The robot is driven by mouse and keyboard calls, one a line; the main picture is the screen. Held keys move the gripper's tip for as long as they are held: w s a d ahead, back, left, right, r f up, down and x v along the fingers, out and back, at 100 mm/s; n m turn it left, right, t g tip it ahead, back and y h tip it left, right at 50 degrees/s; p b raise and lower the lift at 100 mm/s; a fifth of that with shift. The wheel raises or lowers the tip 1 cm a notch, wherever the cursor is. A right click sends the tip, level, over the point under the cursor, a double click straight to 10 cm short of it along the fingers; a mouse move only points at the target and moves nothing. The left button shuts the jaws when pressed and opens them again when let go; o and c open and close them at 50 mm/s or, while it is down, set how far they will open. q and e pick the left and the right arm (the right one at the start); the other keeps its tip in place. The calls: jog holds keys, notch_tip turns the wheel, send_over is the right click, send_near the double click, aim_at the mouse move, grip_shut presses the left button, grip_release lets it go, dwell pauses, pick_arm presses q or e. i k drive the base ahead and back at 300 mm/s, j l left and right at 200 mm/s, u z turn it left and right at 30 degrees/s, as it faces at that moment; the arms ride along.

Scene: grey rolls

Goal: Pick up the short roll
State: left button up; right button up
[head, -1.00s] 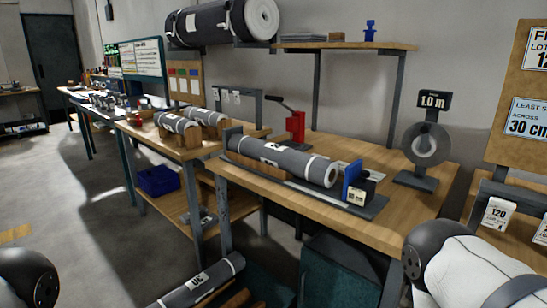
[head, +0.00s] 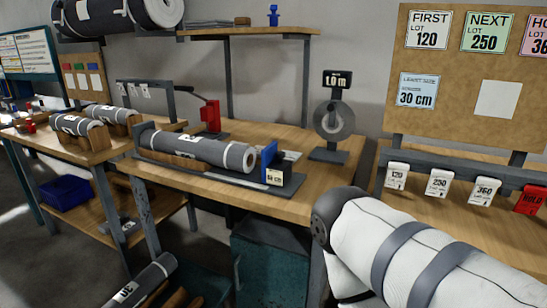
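Two small grey rolls with white bands lie in wooden cradles on the left bench: a front one (head: 72,124) and one just behind it (head: 111,114). A longer-looking grey roll (head: 198,150) with a white band near its right end rests on the middle bench. Another grey roll (head: 144,281) leans low at the bottom left, its lower end cut off. I cannot tell for certain which is the short roll. A white arm link of mine enters at the lower right. Neither gripper shows in the head view.
The middle bench (head: 300,205) holds a blue stop block (head: 268,157), a red lever tool (head: 211,115) and a tape reel stand (head: 334,121) marked 1.0 m. Large rolls (head: 100,16) lie above. A notice board (head: 448,112) and tags stand right. A blue bin (head: 65,192) sits below.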

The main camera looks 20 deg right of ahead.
aim_at(237, 157)
jog(key=u, duration=1.05)
jog(key=z, duration=1.25)
jog(key=i+l+u, duration=0.2)
jog(key=i+u, duration=0.25)
